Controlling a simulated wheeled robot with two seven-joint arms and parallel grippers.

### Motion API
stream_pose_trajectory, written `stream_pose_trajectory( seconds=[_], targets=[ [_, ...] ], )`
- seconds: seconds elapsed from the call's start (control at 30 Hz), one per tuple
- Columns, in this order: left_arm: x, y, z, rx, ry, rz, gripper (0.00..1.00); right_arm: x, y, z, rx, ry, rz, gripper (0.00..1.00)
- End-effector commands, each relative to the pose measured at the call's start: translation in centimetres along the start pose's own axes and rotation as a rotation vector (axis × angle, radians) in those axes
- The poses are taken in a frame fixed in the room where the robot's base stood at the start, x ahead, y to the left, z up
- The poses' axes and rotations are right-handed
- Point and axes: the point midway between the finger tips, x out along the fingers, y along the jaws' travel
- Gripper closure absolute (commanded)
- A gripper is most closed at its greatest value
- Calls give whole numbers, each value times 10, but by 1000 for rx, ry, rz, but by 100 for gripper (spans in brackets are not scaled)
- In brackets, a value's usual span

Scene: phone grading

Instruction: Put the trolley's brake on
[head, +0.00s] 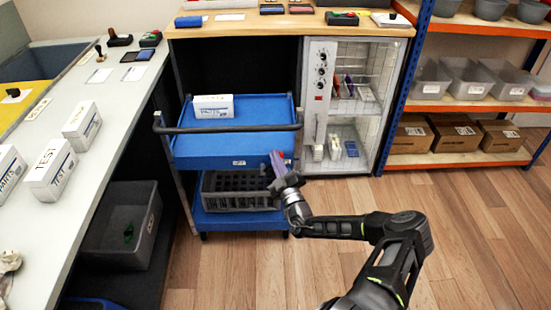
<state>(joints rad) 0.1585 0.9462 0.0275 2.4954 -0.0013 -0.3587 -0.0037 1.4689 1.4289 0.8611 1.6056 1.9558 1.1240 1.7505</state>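The trolley (222,148) has blue shelves, dark posts and a black push handle (228,129) across its front. It stands in front of the wooden-topped bench, just left of the glass cabinet. Small dark castors show under its lower shelf (240,220); a brake lever cannot be made out. My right gripper (281,174) is at the trolley's right front side, below the handle, and overlaps the trolley's right edge in the picture. It appears shut on a thin pink and purple phone-like slab (278,161). Whether it touches the trolley cannot be told. My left gripper is not in view.
A white box (213,106) lies on the trolley's top shelf and a dark crate (238,190) on the lower one. The glass cabinet (347,100) is right of it. A white counter (105,130) with a grey bin (122,225) beneath is left. Wooden floor (460,240) is free at right.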

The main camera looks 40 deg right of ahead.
Motion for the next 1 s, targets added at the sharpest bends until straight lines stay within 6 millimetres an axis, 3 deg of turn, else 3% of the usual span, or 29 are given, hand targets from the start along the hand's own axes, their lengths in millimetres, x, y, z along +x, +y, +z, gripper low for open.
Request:
stream_pose_trajectory(
  seconds=[0.17,0.33,0.4,0.7,1.0],
  targets=[
    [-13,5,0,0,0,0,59,5,4,-13,2,-3,-2,100],
    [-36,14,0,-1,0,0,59,17,8,-44,6,9,-6,100],
    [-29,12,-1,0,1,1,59,-2,2,-35,3,3,-7,100],
    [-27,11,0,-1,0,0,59,-64,0,-37,4,7,-7,100],
    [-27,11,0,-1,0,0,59,-86,0,-38,3,9,-5,100]
  ],
)
